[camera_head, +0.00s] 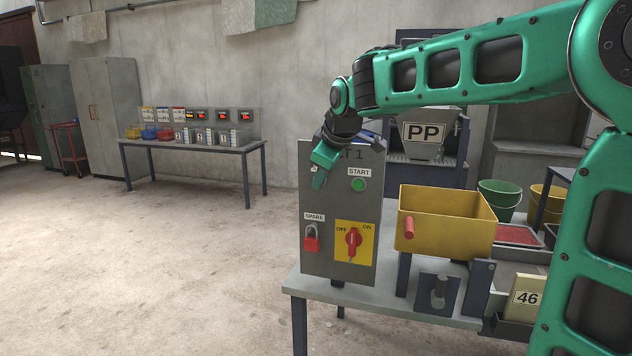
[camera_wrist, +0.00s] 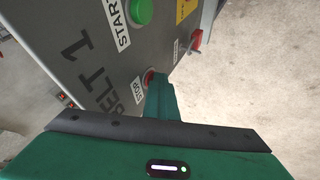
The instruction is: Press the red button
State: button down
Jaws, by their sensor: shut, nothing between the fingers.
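The red button (camera_wrist: 149,76) is on the grey panel marked BELT 1 (camera_head: 316,270), beside a STOP label (camera_wrist: 138,87) in the wrist view. My gripper (camera_wrist: 157,80) is shut and empty, with its green fingertips at the button, covering part of it. I cannot tell whether they touch it. In the head view my gripper (camera_head: 318,182) is in front of the panel's upper left and hides the button. The green START button (camera_head: 358,185) is to the right, and also shows in the wrist view (camera_wrist: 140,11).
Lower on the panel are a red padlock (camera_head: 312,240) under SPARE and a red OFF/ON switch (camera_head: 354,241) on a yellow plate. A yellow bin (camera_head: 450,225) stands right of the panel on the table (camera_head: 390,300). The floor to the left is clear.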

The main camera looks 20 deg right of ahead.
jog(key=shift+w+d, duration=0.2)
jog(key=shift+d, duration=0.25)
jog(key=s+a+r, duration=0.3)
jog(key=s+r, duration=0.5)
jog(key=s, duration=0.1)
jog(key=shift+s, duration=0.25)
jog(key=shift+f, duration=0.1)
jog(key=s+d+f+m+g+h, duration=0.1)
jog(key=s+d+f+m+g, duration=0.4)
jog(key=s+d+f+m, duration=1)
jog(key=s+d+f+g, duration=0.1)
jog(key=s+f, duration=0.5)
jog(key=s, duration=0.2)
jog(key=s+d+f+m+g, duration=0.1)
jog(key=s+f, duration=0.5)
jog(key=s, duration=0.2)
jog(key=shift+s+f+y, duration=0.25)
jog(key=shift+s+y, duration=0.1)
jog(key=shift+y, duration=0.05)
